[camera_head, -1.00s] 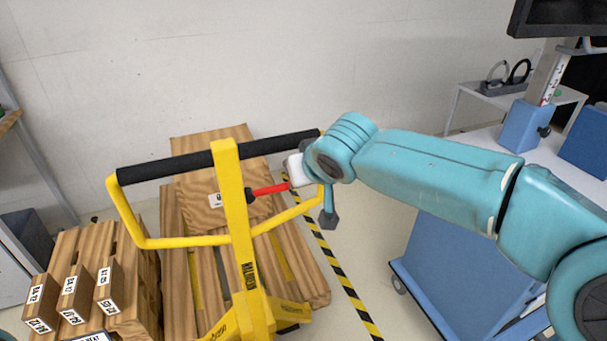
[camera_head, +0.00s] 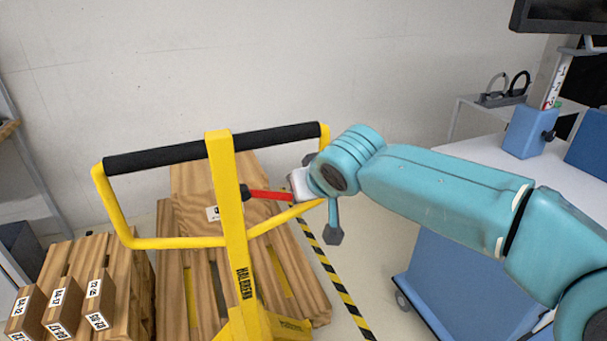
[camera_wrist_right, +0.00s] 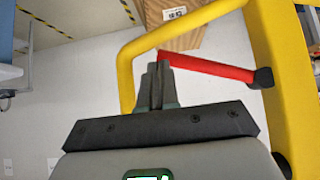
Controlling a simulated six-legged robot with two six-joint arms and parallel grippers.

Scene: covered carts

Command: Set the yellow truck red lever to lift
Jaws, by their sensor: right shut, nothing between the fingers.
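The yellow truck (camera_head: 233,220) has an upright post and a looped handle with a black grip bar. Its red lever (camera_head: 268,195) points right from a black pivot on the post and dips slightly toward its free end. My right gripper (camera_wrist_right: 157,70) is shut and empty. In the right wrist view its fingertips are right by the free end of the red lever (camera_wrist_right: 205,67); I cannot tell whether they touch. In the head view the fingers are mostly hidden by my wrist. My left gripper is out of view.
The yellow handle loop (camera_wrist_right: 125,70) surrounds the lever area, close to my right gripper. A wooden pallet (camera_head: 178,285) with a wooden box lies behind the truck. Small labelled blocks (camera_head: 62,310) stand at lower left. A blue cart (camera_head: 445,260) stands at right.

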